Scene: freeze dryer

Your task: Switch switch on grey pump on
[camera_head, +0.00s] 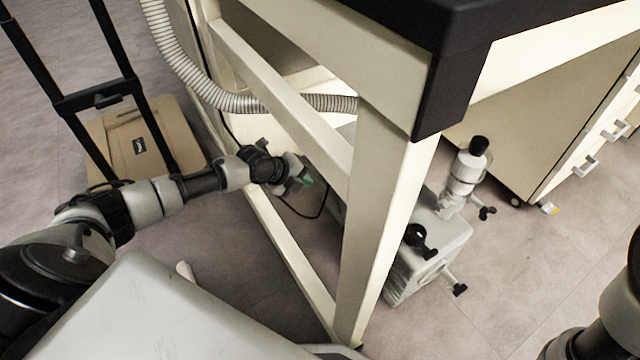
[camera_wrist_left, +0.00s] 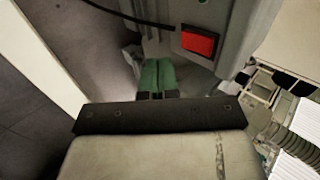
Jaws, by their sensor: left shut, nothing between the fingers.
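The grey pump (camera_head: 440,238) stands on the floor under the bench, partly hidden behind a cream bench leg in the head view. Its red rocker switch (camera_wrist_left: 198,41) shows in the left wrist view, set in a black frame on the grey housing (camera_wrist_left: 228,68). The switch is hidden in the head view, and I cannot tell its position. My left gripper (camera_head: 304,181) reaches between the bench frame bars beside the pump. Its green fingertips (camera_wrist_left: 157,78) are shut and empty, below and left of the switch in the wrist view. My right gripper is out of view.
The cream bench leg (camera_head: 377,210) and lower rail (camera_head: 285,250) stand close around my left arm. A ribbed hose (camera_head: 240,101) runs behind it. A black cable (camera_wrist_left: 128,14) meets the pump near the switch. A trolley (camera_head: 135,139) stands left.

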